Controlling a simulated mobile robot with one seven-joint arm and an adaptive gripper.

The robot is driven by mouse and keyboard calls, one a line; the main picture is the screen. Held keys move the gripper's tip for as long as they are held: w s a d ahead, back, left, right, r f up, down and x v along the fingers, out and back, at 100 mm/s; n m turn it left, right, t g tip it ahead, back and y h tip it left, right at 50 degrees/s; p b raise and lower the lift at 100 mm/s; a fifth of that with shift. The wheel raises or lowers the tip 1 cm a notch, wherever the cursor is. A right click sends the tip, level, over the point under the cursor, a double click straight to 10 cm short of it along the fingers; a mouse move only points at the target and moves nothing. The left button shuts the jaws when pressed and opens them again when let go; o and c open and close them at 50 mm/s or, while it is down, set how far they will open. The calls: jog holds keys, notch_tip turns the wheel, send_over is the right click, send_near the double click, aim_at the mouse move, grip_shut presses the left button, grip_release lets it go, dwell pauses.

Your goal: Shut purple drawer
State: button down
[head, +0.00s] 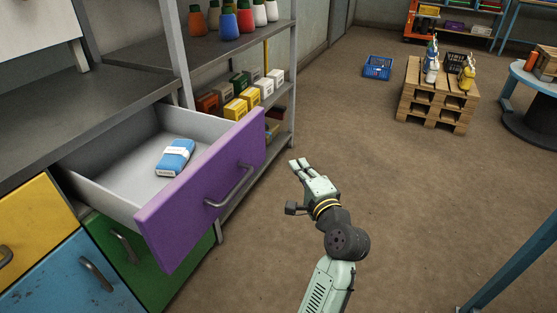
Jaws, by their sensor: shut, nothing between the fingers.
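The purple drawer (176,222) is pulled well out of the workbench at the left. Its purple front carries a grey bar handle (231,186). Inside the drawer lies a blue and white packet (175,157). My gripper (297,163) is shut and empty, to the right of the drawer front and apart from it. My gripper's fingers point up and to the left in the picture, away from me.
Closed yellow (25,227), blue (62,281) and green (158,278) fronts lie around and below it. A metal shelf unit (294,75) with bottles and boxes stands behind the drawer. The brown floor right of my arm is clear up to a wooden pallet stack (432,108).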

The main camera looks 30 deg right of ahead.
aim_at(190, 125)
jog(key=w+a+p, duration=0.1)
jog(key=w+p, duration=0.1)
jog(key=w, duration=1)
jog(key=shift+a+p, duration=0.2)
jog(key=shift+p, duration=0.1)
jog(key=shift+w+r, duration=0.1)
jog(key=shift+w, duration=0.05)
jog(key=w+a+p, duration=0.1)
jog(key=w+a, duration=0.5)
jog(key=w, duration=0.2)
jog(key=w+a+p, duration=0.2)
jog(key=w+a, duration=0.4)
jog(key=w, duration=0.2)
jog(key=w+a+p, duration=0.2)
jog(key=w+a, duration=0.4)
jog(key=w, duration=0.1)
jog(key=shift+w+a+r, duration=0.1)
jog(key=shift+w+a, duration=0.3)
jog(key=shift+a, duration=0.1)
